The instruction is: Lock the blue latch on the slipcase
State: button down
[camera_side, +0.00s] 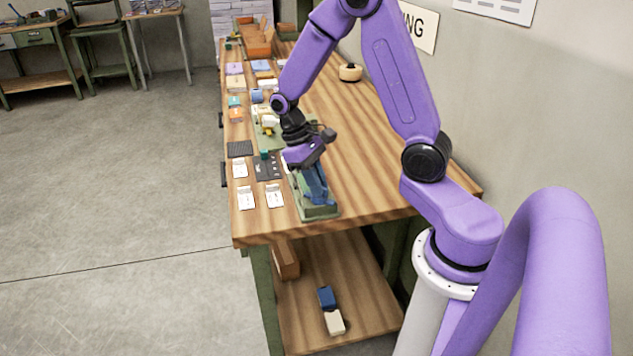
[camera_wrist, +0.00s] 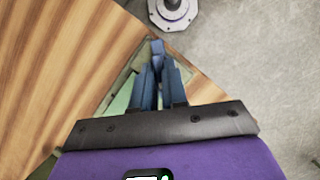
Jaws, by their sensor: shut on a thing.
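A green slipcase (camera_side: 318,212) rests near the front end of the wooden bench; parts of its green body (camera_wrist: 123,100) show beside my fingers in the wrist view. My gripper (camera_side: 317,190) is low over the slipcase, with its blue-grey fingers pointing down into it. In the wrist view, my gripper (camera_wrist: 158,78) has its two fingers close together, shut on a narrow blue piece, which looks like the blue latch (camera_wrist: 157,48). The fingers hide most of the latch, so I cannot tell its exact position.
White cards (camera_side: 246,197) and a dark card (camera_side: 266,167) lie left of the slipcase. Several small boxes and pads line the bench's left side farther back. A round wooden bowl (camera_side: 350,72) stands by the wall. The bench's right side is mostly clear.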

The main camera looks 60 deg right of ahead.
jog(key=m+y, duration=0.1)
jog(key=m, duration=0.3)
jog(key=shift+d+m+y, duration=0.1)
jog(key=shift+m+y, duration=0.3)
jog(key=m, duration=0.2)
jog(key=m+t+y, duration=0.1)
jog(key=m, duration=0.1)
jog(key=shift+s+d+m+y, duration=0.1)
jog(key=shift+s+m+y, duration=0.05)
jog(key=shift+m+y, duration=0.15)
jog(key=c, duration=1.2)
grip_release()
jog(key=shift+o, duration=0.2)
jog(key=v, duration=1.7)
jog(key=shift+s+r, duration=0.25)
jog(key=shift+r, duration=0.05)
jog(key=shift+d, duration=0.15)
